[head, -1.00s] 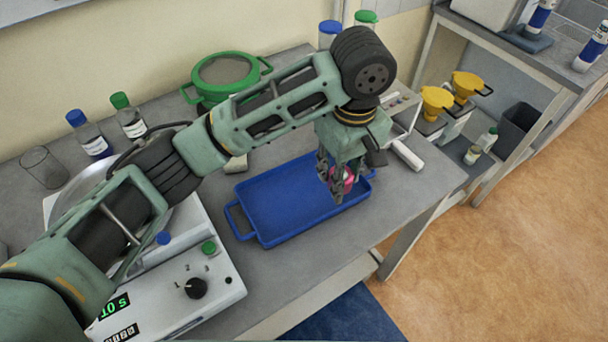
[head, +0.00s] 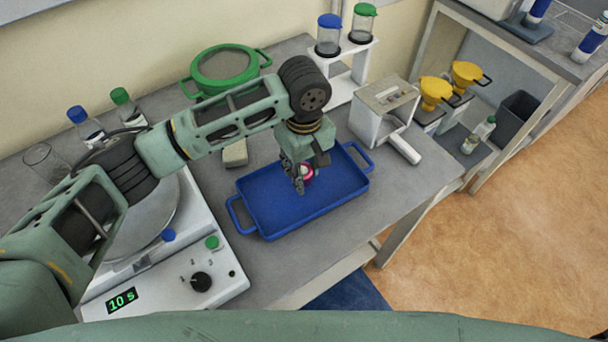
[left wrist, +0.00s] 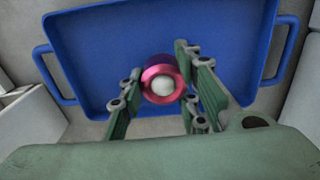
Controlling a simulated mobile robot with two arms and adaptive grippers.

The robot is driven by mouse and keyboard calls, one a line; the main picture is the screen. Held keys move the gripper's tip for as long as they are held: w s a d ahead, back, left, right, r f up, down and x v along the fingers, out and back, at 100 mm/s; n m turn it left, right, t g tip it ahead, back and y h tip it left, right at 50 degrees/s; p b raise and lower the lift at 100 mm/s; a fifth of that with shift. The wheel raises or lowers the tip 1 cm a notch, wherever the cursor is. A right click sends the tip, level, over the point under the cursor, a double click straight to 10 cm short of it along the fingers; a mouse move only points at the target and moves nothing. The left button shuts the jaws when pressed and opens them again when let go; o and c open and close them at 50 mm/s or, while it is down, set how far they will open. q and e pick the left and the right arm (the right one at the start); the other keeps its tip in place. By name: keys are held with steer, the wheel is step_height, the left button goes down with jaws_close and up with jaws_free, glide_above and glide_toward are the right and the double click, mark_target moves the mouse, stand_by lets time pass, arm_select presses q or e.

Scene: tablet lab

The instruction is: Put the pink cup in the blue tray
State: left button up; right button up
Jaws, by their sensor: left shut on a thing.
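The pink cup (head: 308,173) is between the fingers of my left gripper (head: 300,184), over the middle of the blue tray (head: 262,228). The left wrist view shows the pink cup (left wrist: 161,71) from above, with a round whitish thing inside it. The fingers of my left gripper (left wrist: 160,92) stand on both sides of the cup and are shut on it. The blue tray (left wrist: 100,45) lies behind and below the cup. I cannot tell whether the cup touches the tray floor. My right gripper is not in view.
A white device with a dial (head: 215,285) stands left of the tray. A white box with a handle (head: 385,115) stands behind right. A green-rimmed sieve (head: 222,92), bottles (head: 128,112) and a rack of jars (head: 350,75) stand behind. The tray looks otherwise empty.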

mark_target(304, 173)
arm_select(q)
step_height(304, 173, down, 3)
steer(key=shift+r+p, duration=0.2)
steer(key=shift+p, duration=0.1)
steer(key=shift+f, duration=0.45)
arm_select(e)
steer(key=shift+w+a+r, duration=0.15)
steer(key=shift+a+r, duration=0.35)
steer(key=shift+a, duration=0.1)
arm_select(q)
steer(key=o, duration=1.2)
steer(key=shift+f, duration=0.15)
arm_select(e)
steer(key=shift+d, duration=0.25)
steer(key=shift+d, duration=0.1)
